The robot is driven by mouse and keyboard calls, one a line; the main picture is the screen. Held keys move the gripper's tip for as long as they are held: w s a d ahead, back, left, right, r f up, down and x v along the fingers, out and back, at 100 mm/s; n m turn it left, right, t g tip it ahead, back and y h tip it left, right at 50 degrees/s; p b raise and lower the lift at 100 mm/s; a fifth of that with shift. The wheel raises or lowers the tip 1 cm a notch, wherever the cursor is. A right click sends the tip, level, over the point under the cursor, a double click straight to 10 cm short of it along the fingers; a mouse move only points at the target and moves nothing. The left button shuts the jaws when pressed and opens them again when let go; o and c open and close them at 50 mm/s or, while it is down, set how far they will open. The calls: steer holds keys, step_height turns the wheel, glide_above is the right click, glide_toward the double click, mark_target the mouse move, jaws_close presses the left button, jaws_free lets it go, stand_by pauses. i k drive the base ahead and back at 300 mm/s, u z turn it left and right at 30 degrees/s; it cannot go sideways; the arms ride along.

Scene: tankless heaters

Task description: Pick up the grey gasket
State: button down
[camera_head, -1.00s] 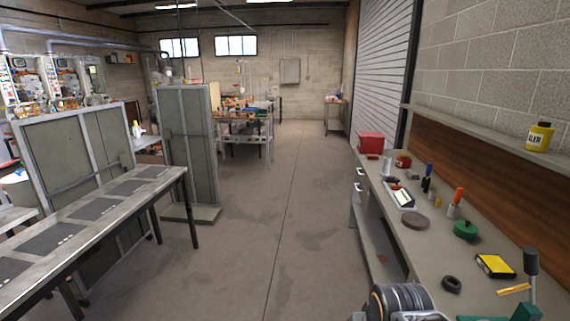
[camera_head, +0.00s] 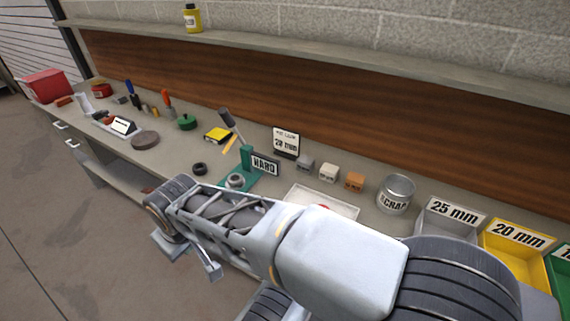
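I cannot pick out the grey gasket with certainty. A small grey block (camera_head: 305,163) stands on the bench beside a white block (camera_head: 328,172) and an orange block (camera_head: 354,181). A dark ring (camera_head: 199,168) lies flat on the bench left of the green stand, and a grey-brown disc (camera_head: 145,140) lies farther left. A metallic ring-like piece (camera_head: 236,181) sits on the green stand's base. My arm crosses the lower middle, in front of the bench edge. Its far end is at the left, where the gripper's fingers cannot be made out clearly.
A scrap tin (camera_head: 396,194), a white tray (camera_head: 322,203), and yellow (camera_head: 520,255) and grey bins stand right. A red box (camera_head: 44,86) is far left. Open floor lies left.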

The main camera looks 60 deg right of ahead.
mark_target(235, 176)
steer(key=z, duration=1.45)
